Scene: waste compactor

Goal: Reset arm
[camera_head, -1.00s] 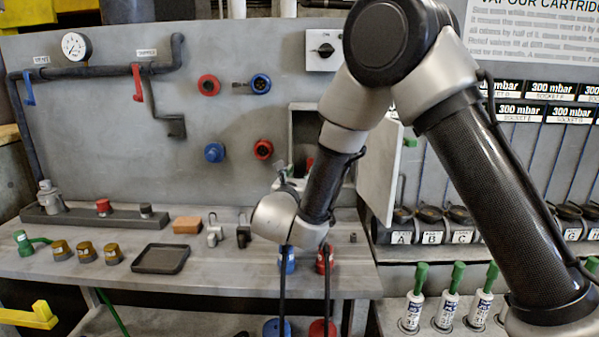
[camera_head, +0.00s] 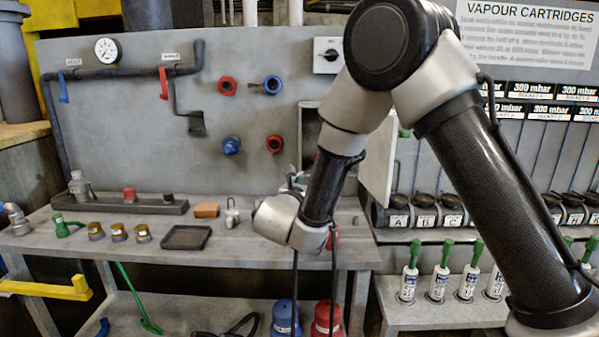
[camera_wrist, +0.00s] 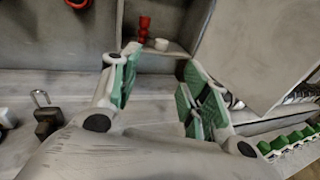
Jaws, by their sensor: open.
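My gripper (camera_wrist: 155,90) shows in the wrist view with its two green-padded fingers spread apart and nothing between them. It is above the grey workbench, in front of an open wall cabinet (camera_wrist: 160,60) that has a red item (camera_wrist: 144,27) and a small white round item (camera_wrist: 161,44) on its shelf. In the head view my arm is bent in front of the panel and its wrist is over the right part of the workbench (camera_head: 110,245). The fingers are mostly hidden there behind the wrist.
The cabinet's door (camera_head: 377,165) stands open near my forearm. A black tray (camera_head: 186,237), an orange block (camera_head: 206,210) and a padlock (camera_head: 232,213) lie on the bench. Blue (camera_head: 285,318) and red (camera_head: 326,318) containers stand below. White bottles with green tops (camera_head: 440,273) line the right shelf.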

